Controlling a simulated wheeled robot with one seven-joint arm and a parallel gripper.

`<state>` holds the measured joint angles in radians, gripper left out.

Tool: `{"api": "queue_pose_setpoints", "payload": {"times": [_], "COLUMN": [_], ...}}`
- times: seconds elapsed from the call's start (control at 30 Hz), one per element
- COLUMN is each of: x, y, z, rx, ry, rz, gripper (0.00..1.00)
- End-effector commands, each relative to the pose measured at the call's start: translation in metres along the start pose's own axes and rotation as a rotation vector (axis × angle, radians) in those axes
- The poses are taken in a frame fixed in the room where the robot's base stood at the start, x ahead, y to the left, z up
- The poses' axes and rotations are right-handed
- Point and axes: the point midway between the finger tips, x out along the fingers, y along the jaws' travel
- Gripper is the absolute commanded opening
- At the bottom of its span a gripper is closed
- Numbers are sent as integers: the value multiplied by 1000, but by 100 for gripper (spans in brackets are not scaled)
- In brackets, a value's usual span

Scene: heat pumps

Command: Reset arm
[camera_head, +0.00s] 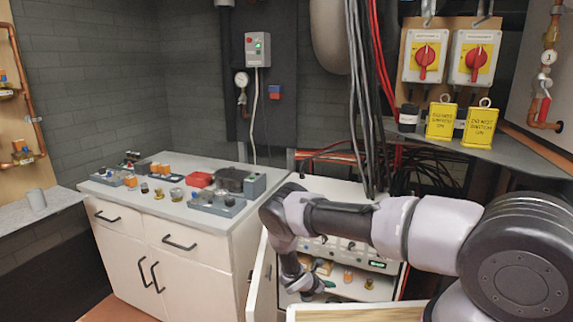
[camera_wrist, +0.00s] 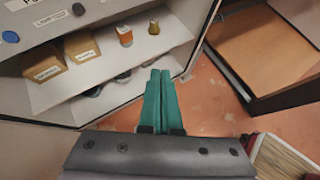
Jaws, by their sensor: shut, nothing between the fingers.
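My arm reaches in from the right in the head view, and its wrist bends down in front of an open white cabinet (camera_head: 320,186). My gripper (camera_wrist: 160,74) shows in the wrist view with its two teal fingers together and nothing between them. It is in front of the cabinet's shelves (camera_wrist: 125,75), apart from the items on them. In the head view the gripper (camera_head: 318,290) is low, near the open cabinet door (camera_head: 262,280).
Shelf items include brown boxes (camera_wrist: 82,47) and an orange-and-white cylinder (camera_wrist: 124,36). A counter (camera_head: 150,210) with several parts stands left. Red rotary switches (camera_head: 425,60) and yellow padlocks (camera_head: 441,121) are at upper right. Reddish floor (camera_wrist: 215,95) shows right of the fingers.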

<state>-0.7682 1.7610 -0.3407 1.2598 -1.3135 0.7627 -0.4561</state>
Motion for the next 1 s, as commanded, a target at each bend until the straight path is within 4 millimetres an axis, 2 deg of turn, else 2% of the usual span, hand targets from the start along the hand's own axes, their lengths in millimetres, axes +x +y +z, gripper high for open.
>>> {"api": "queue_pose_setpoints", "payload": {"times": [0.27,0.47,0.57,0.7,0.83,1.0], "x": [-20,-46,-64,-100,-136,-185], "y": [18,35,44,52,50,36], "z": [39,86,122,189,250,328], "rx": [137,300,416,634,838,1096], "ry": [23,53,76,123,174,246], "rz": [-43,-96,-133,-204,-274,-359], "gripper": [0,0,0,0,0,0]}}
